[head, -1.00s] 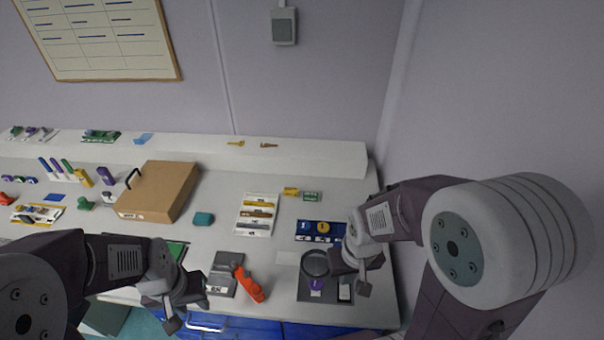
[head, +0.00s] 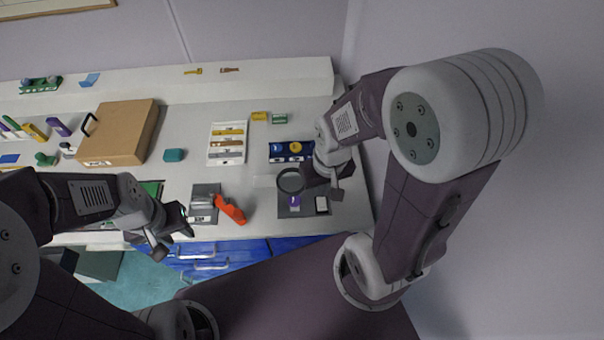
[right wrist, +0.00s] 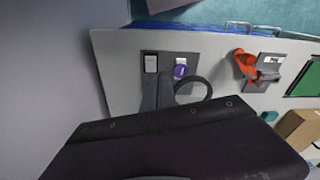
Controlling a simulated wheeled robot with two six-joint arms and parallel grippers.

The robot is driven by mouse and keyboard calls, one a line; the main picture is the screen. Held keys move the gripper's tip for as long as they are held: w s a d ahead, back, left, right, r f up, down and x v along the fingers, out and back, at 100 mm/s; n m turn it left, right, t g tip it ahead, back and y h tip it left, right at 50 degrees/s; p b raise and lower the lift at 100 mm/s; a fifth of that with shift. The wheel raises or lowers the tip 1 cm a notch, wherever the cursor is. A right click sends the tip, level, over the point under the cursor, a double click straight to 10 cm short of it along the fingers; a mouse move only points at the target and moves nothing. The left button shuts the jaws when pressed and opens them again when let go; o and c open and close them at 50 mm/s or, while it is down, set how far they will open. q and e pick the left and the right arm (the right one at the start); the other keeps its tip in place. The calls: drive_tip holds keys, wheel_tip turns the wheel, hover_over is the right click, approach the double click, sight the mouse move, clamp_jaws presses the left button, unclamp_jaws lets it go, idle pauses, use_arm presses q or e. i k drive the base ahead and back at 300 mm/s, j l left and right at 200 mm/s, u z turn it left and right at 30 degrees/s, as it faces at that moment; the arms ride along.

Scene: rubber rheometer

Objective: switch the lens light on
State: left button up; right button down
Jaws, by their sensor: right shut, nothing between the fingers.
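A round magnifier lens (head: 290,181) with a dark rim stands over a dark grey plate (head: 308,211) near the bench's front right. A purple piece (head: 294,201) and a small white switch-like block (head: 321,204) are on the plate. In the right wrist view the lens (right wrist: 192,90), purple piece (right wrist: 180,71) and white block (right wrist: 151,63) show too. My right gripper (head: 336,195) is shut and empty, just right of the white block; contact cannot be told. My left gripper (head: 174,243) is open and empty by the bench's front edge. Whether the light is lit is unclear.
An orange-handled tool (head: 230,209) beside a grey device (head: 203,204) lies left of the plate. A blue tray (head: 291,152) with round pieces is behind the lens. A brown box (head: 118,132) stands further left. The wall is close on the right.

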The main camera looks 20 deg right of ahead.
sight(322, 203)
drive_tip(key=k+j+z, duration=0.1)
drive_tip(key=z, duration=0.25)
drive_tip(key=k+z, duration=0.15)
drive_tip(key=z, duration=0.2)
drive_tip(key=k+z, duration=0.15)
drive_tip(key=z, duration=0.2)
